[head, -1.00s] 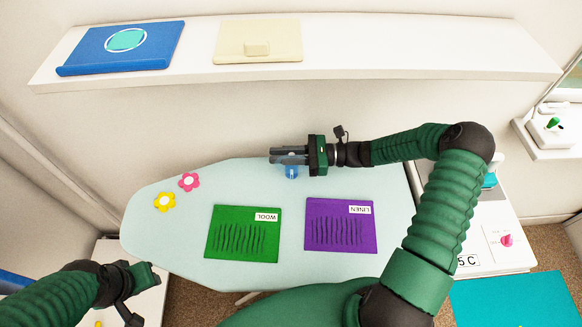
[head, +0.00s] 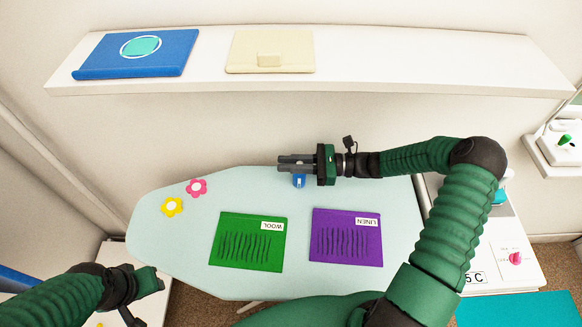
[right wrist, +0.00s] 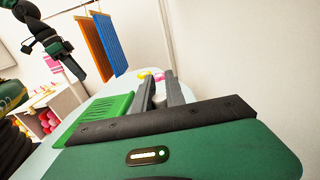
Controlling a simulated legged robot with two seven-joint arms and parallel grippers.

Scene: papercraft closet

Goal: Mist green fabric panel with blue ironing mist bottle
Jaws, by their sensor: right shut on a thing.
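The green fabric panel (head: 262,255), labelled WOOL, lies flat on the pale ironing board (head: 180,240), with several dark crease lines on it. It also shows in the right wrist view (right wrist: 103,108). My right gripper (head: 284,163) is at the board's far edge, beyond the panel, its fingers pointing left. It is shut on the blue mist bottle (head: 299,182). Only a small blue part shows below the fingers; the rest is hidden. I cannot tell if the bottle touches the board. My left gripper (head: 150,284) is at lower left, away from the board; its jaws are unclear.
A purple LINEN panel (head: 345,240) lies right of the green one. A wall shelf (head: 400,62) above holds blue and cream pieces. Orange and blue panels (right wrist: 113,45) hang in the wrist view.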

